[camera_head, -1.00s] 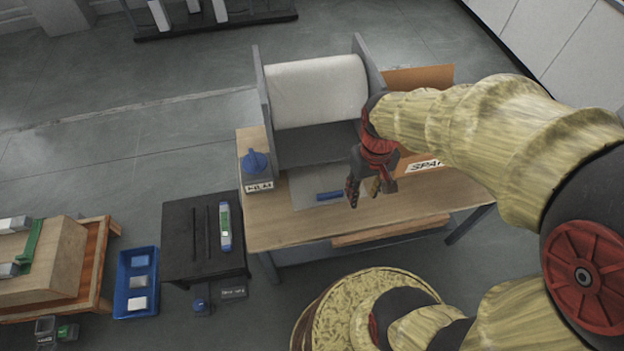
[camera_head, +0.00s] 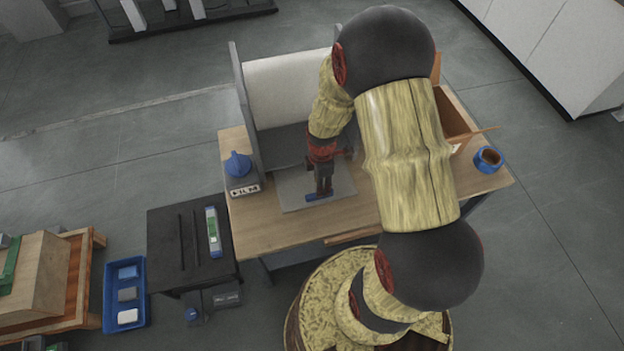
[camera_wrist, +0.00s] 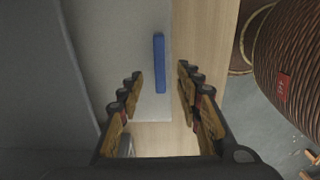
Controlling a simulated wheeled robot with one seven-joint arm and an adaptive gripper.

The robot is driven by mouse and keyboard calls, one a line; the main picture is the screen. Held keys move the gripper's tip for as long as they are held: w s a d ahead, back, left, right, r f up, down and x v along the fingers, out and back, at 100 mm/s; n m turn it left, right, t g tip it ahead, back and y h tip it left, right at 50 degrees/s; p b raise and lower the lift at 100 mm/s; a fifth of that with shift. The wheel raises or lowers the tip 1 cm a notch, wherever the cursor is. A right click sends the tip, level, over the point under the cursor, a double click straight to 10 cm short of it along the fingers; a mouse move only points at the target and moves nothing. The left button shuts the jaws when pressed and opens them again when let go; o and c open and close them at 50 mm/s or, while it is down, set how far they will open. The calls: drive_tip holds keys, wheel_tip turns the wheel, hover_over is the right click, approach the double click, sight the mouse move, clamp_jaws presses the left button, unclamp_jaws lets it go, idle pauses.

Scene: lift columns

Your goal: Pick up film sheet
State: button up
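A pale grey film sheet (camera_head: 290,195) lies flat on the wooden table in front of the roll holder. A blue strip (camera_head: 314,197) is on it near its front edge. In the wrist view the film sheet (camera_wrist: 110,40) fills the upper middle, with the blue strip (camera_wrist: 160,63) upright in the picture near its right edge. My gripper (camera_wrist: 161,76) is open, with its fingers on either side of the strip's line, apart from it in the picture. In the head view my gripper (camera_head: 323,190) points down over the strip and hides part of it. I cannot tell its exact height.
The wooden table (camera_head: 270,232) carries a holder with a white roll (camera_head: 290,92) behind the sheet. A blue-knobbed device (camera_head: 238,165) stands left, a blue cup (camera_head: 488,159) right. A black side table (camera_head: 165,260) and a blue tray (camera_head: 110,290) are left of the table.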

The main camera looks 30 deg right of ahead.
wheel_tip(320, 180, down, 6)
drive_tip(key=b, duration=0.2)
drive_tip(key=shift+f+b, duration=0.15)
drive_tip(key=shift+b, duration=0.25)
drive_tip(key=shift+c, duration=1)
clamp_jaws()
